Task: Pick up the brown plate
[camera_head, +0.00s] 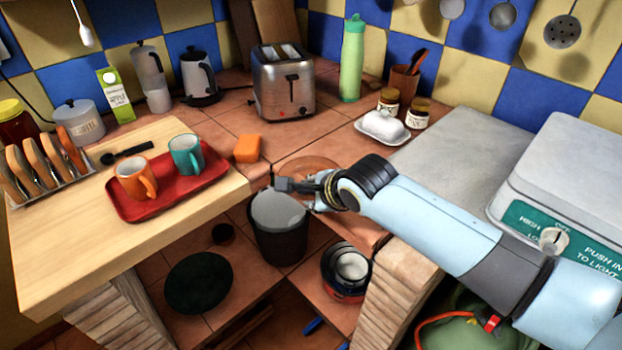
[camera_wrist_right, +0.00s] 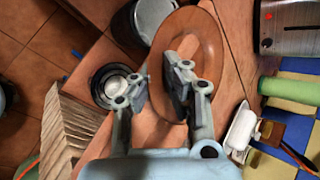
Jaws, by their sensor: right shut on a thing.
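The brown plate (camera_head: 308,163) is at the corner of the tiled counter in the head view, partly hidden behind my right gripper (camera_head: 284,186). In the right wrist view the plate (camera_wrist_right: 205,38) is a large brown oval beyond the fingers. My right gripper (camera_wrist_right: 165,82) is shut on the plate near its edge, one finger in front of its face. I cannot tell whether the plate still touches the counter. My left gripper is not in view.
A black bin (camera_head: 278,232) stands below the plate. A red tray (camera_head: 170,190) with two mugs and an orange sponge (camera_head: 247,149) are to the left. A toaster (camera_head: 284,85) stands behind, a white butter dish (camera_head: 383,127) to the right.

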